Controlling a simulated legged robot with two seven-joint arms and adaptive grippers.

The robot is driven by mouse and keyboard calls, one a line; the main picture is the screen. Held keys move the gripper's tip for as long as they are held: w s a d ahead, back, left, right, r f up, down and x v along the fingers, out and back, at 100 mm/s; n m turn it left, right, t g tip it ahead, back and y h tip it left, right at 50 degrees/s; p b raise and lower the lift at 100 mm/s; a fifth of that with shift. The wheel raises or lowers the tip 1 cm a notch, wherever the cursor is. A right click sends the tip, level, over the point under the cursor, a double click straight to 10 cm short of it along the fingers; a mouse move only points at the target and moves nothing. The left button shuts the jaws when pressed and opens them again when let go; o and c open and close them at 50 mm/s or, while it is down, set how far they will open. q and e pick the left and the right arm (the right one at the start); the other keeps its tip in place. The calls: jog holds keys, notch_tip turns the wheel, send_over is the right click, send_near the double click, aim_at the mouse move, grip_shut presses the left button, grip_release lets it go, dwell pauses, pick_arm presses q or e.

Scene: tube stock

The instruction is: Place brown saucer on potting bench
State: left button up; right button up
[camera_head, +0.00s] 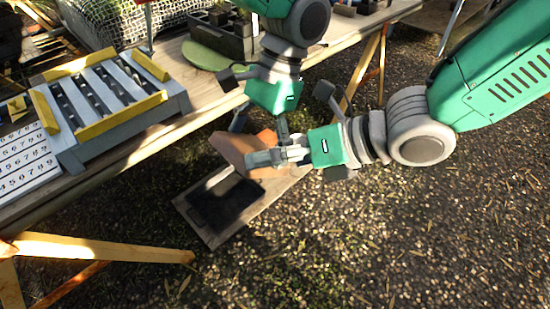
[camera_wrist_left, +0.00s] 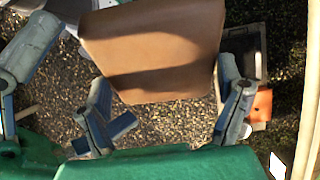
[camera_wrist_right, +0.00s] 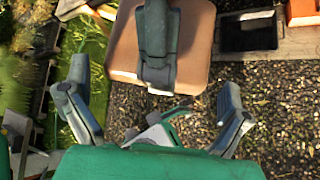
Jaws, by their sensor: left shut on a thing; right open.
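The brown saucer (camera_head: 233,152) is a squarish, round-cornered plate, held tilted in the air beside the wooden bench. My left gripper (camera_head: 261,128) is shut on it from above; it fills the space beyond the fingers in the left wrist view (camera_wrist_left: 155,50). My right gripper (camera_head: 280,153) is open close to the saucer's near side. In the right wrist view the saucer (camera_wrist_right: 190,45) lies beyond the open fingers (camera_wrist_right: 157,112), with a left finger across it. Whether the right fingers touch it I cannot tell. The potting bench (camera_head: 203,92) runs diagonally across the upper left.
A grey rack with yellow bars (camera_head: 105,95) and a numbered white tray (camera_head: 25,160) fill the bench's left part. A green round mat (camera_head: 205,55) and dark crates (camera_head: 222,38) stand farther along. A board (camera_head: 260,205) with a black tray (camera_head: 225,203) lies below the saucer.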

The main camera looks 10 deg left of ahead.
jog(key=shift+a+f, duration=0.3)
jog(key=shift+a, duration=0.1)
jog(key=c, duration=0.9)
pick_arm(q)
jog(key=o, duration=1)
pick_arm(e)
jog(key=shift+c, duration=0.5)
